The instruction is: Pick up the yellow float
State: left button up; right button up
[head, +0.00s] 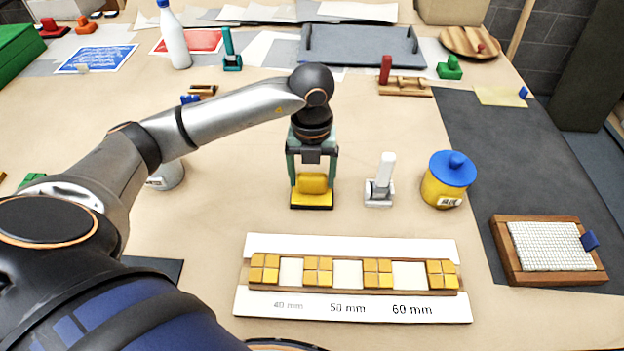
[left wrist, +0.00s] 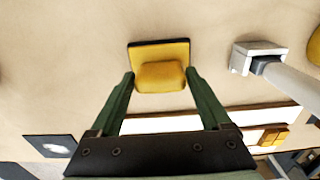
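The yellow float (head: 312,198) stands on the table in the middle of the head view, with a yellow block handle on a flat yellow base with a dark underside. In the left wrist view the float (left wrist: 160,50) is at the top centre. My left gripper (head: 312,180) points down over it, green fingers apart on either side of the handle. In the left wrist view the left gripper (left wrist: 159,76) shows its fingertips close to the handle's sides, with narrow gaps. My right gripper is not in view.
A white-handled float (head: 380,182) stands just right of the yellow one. A yellow jar with a blue lid (head: 450,180) is further right. In front lies a white board with a tile strip (head: 350,302). A framed mesh panel (head: 548,250) lies at the right.

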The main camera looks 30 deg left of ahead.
pick_arm(q)
jog(key=c, duration=1.1)
jog(key=shift+r, duration=0.15)
jog(key=shift+w+r, duration=0.1)
jog(key=shift+r, duration=0.5)
jog(key=s+d+r, duration=0.2)
jog(key=d+r, duration=0.2)
jog(key=s+d+r, duration=0.3)
jog(key=d, duration=0.1)
jog(key=s+d+r, duration=0.2)
jog(key=d+r, duration=0.1)
jog(key=r, duration=0.1)
jog(key=shift+s+d+r, duration=0.3)
jog(key=shift+s+d, duration=0.1)
